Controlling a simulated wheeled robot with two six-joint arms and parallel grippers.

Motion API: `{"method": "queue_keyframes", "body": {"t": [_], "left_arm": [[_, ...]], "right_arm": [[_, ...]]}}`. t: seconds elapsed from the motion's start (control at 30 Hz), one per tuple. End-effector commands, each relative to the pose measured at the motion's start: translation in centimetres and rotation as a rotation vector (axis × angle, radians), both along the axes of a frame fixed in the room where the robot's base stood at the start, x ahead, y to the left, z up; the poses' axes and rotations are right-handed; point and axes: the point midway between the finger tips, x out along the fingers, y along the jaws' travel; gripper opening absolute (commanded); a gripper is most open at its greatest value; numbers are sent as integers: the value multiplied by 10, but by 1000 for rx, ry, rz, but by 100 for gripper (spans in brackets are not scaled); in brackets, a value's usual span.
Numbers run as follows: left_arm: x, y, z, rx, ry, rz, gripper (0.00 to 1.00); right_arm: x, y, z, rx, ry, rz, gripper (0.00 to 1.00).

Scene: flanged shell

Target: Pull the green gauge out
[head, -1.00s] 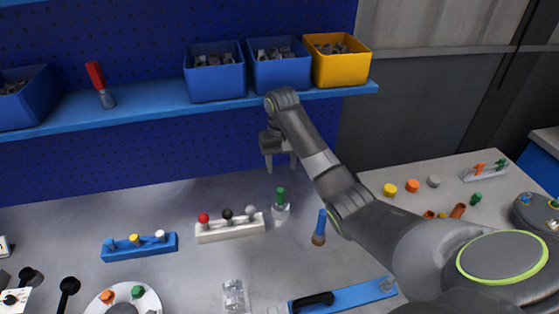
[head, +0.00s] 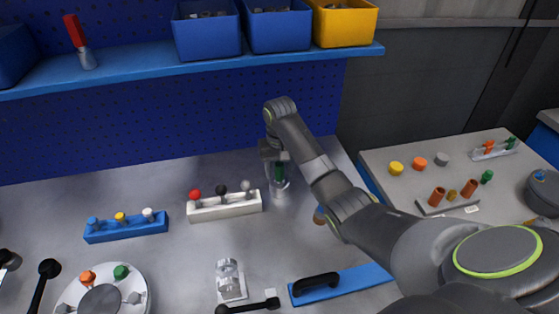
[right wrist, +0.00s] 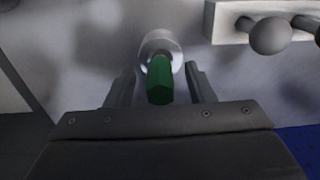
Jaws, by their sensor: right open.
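The green gauge (head: 280,172) stands upright in a small clear-grey round holder (head: 280,189) on the grey bench. In the right wrist view the green gauge (right wrist: 160,80) lies between the two fingers, with a gap on both sides, and the holder's round rim (right wrist: 161,46) shows beyond it. My right gripper (head: 275,165) is open around the gauge from above; it also shows in the right wrist view (right wrist: 160,85). In the head view the gripper partly hides the gauge. My left gripper is not in view.
A white block with red, black and grey knobs (head: 224,206) stands just left of the holder. A blue block (head: 126,227) is farther left. A blue plate with a black handle (head: 340,284) lies in front.

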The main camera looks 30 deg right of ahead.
Motion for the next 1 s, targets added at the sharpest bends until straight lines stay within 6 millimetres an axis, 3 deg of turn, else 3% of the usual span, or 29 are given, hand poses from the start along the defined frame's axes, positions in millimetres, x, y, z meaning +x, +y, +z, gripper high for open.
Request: {"method": "queue_keyframes", "body": {"t": [0.23, 0.6, 0.9, 1.0], "left_arm": [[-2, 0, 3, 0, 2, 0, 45], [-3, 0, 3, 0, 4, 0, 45], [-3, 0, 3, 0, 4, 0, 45], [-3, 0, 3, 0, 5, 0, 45]], "right_arm": [[0, 0, -26, 0, 0, 0, 49], [0, 0, -31, 0, -1, 1, 48], [0, 0, -30, 0, -1, 1, 8], [0, 0, -30, 0, -1, 0, 0]]}}
